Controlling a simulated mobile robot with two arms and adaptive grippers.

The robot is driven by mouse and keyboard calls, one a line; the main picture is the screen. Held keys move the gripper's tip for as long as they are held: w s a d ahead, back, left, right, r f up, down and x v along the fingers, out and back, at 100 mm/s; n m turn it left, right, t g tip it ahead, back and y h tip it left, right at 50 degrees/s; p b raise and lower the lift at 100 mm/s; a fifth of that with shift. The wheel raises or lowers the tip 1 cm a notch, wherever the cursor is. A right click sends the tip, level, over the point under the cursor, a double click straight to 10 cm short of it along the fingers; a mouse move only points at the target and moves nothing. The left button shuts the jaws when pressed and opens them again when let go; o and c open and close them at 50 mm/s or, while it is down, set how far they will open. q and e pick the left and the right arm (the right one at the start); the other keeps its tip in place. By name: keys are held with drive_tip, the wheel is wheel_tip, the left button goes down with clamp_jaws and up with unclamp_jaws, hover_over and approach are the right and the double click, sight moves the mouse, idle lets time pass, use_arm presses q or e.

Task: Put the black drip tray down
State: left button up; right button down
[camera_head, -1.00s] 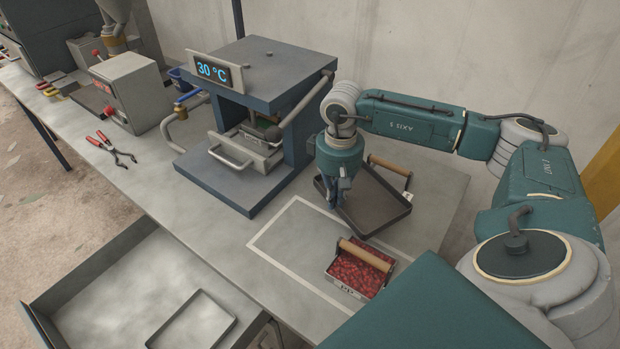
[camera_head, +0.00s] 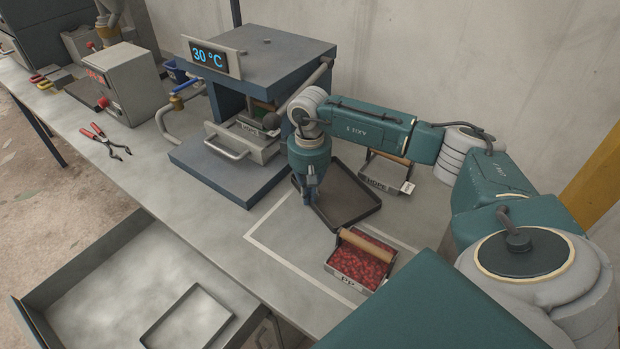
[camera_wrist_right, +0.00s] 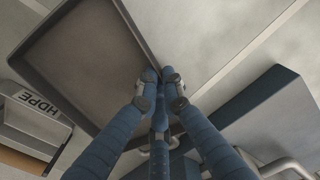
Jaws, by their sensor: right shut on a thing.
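The black drip tray (camera_head: 352,212) is a shallow dark rectangle with a low rim, over the bench between the blue-grey press and the bin of red pieces. My right gripper (camera_head: 311,201) is shut on the tray's rim at its left side. In the right wrist view the fingers (camera_wrist_right: 160,78) meet at the rim of the tray (camera_wrist_right: 85,60). The tray looks close to the bench; I cannot tell if it touches. My left gripper is not in view.
The press (camera_head: 258,60) shows 30 °C. Pliers (camera_head: 107,142) lie at left.

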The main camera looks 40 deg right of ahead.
drive_tip(key=shift+r, duration=0.1)
drive_tip(key=c, duration=1.9)
unclamp_jaws()
